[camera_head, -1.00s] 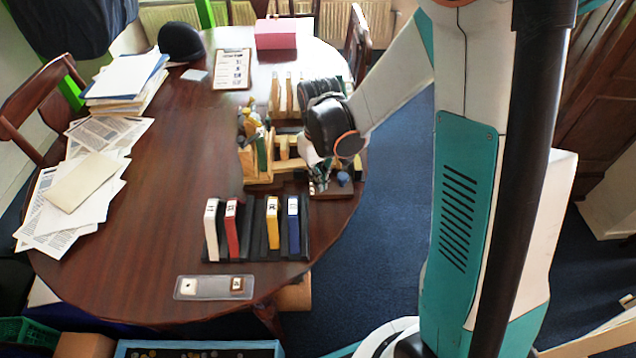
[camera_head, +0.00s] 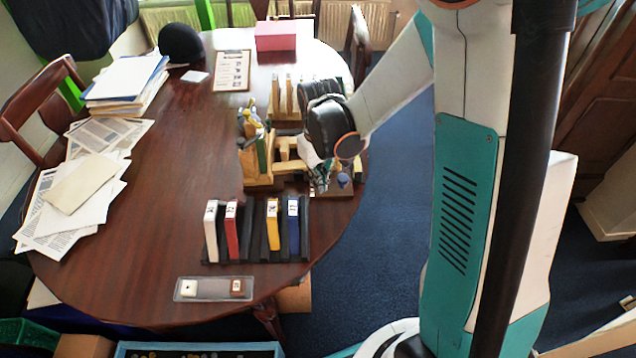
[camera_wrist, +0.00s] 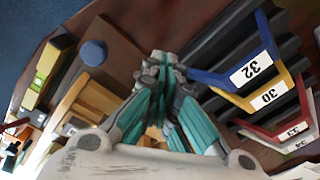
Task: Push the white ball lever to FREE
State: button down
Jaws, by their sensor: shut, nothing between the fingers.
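My gripper (camera_head: 320,186) is low over the right edge of the table, at a small brown board (camera_head: 335,193). In the wrist view my gripper (camera_wrist: 163,62) has its teal fingers drawn together at the tips, with nothing held. A round blue knob (camera_head: 343,180) stands on the board just right of the fingers. The blue knob (camera_wrist: 93,52) also shows in the wrist view, left of the fingertips and apart from them. I cannot make out a white ball lever or a FREE mark in either view. My fingers and wrist may hide them.
A black rack holds numbered upright books, including a blue one (camera_head: 293,226) and a yellow one (camera_head: 272,224), in front of the board. A wooden holder (camera_head: 258,178) stands left of my gripper. A clear tray (camera_head: 213,289) lies near the front edge. The table's middle (camera_head: 160,200) is clear.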

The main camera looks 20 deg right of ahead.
jog(key=shift+f+b, duration=0.4)
jog(key=shift+f, duration=0.05)
dwell(0.3)
jog(key=shift+r, duration=0.25)
jog(key=shift+w, duration=0.15)
dwell(0.5)
jog(key=shift+w+d, duration=0.25)
jog(key=shift+w, duration=0.4)
jog(key=shift+w+d, duration=0.2)
jog(key=shift+w, duration=0.45)
jog(key=shift+w+d, duration=0.1)
jog(key=shift+w, duration=0.25)
jog(key=shift+w+d, duration=0.25)
jog(key=shift+w, duration=0.35)
jog(key=shift+w+d, duration=0.1)
jog(key=shift+w, duration=0.25)
jog(key=shift+w+d, duration=0.2)
jog(key=shift+w, duration=0.45)
jog(key=shift+w+d, duration=0.2)
jog(key=shift+w, duration=0.45)
